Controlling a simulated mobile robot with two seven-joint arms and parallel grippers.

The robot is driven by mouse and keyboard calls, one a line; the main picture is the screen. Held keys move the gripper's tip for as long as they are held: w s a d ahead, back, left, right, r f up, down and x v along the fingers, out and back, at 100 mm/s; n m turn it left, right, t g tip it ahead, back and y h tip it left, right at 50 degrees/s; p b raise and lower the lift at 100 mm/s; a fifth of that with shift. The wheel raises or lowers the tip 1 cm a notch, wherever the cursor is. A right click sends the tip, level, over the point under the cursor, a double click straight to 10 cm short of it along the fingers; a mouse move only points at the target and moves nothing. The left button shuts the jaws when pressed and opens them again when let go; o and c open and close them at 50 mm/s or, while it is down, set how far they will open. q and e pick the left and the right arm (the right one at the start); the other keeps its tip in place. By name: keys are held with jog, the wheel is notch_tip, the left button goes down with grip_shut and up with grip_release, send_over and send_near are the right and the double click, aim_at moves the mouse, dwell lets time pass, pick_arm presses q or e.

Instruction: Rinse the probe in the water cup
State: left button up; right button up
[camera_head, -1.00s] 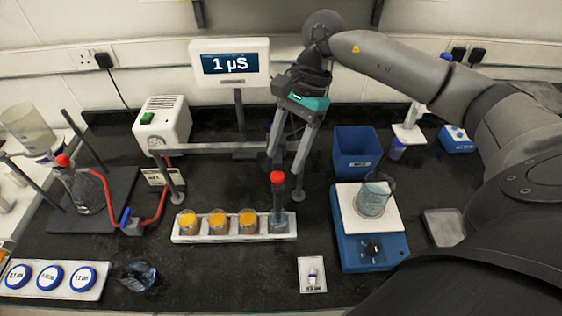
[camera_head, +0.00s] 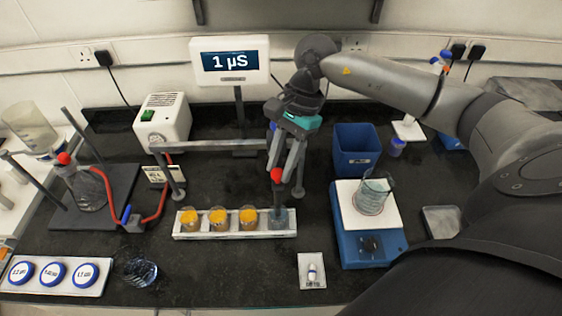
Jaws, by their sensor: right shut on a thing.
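The probe (camera_head: 277,176) has a red top and a dark shaft. It stands about upright with its lower end in the clear water cup (camera_head: 287,222), at the right end of a white rack (camera_head: 235,235). My right gripper (camera_head: 283,172) reaches down from behind and is shut on the probe near its red top. The fingers partly hide the probe's upper part. The meter screen (camera_head: 230,61) behind reads 1 µS. My left gripper is not in view.
Several cups with orange-yellow tops (camera_head: 218,218) fill the rest of the rack. A blue bin (camera_head: 357,152) and a blue stirrer with a beaker (camera_head: 372,197) stand to the right. A grey rail (camera_head: 215,146) runs behind the rack. The bench in front is mostly clear.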

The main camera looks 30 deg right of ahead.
grip_shut()
dwell(0.8)
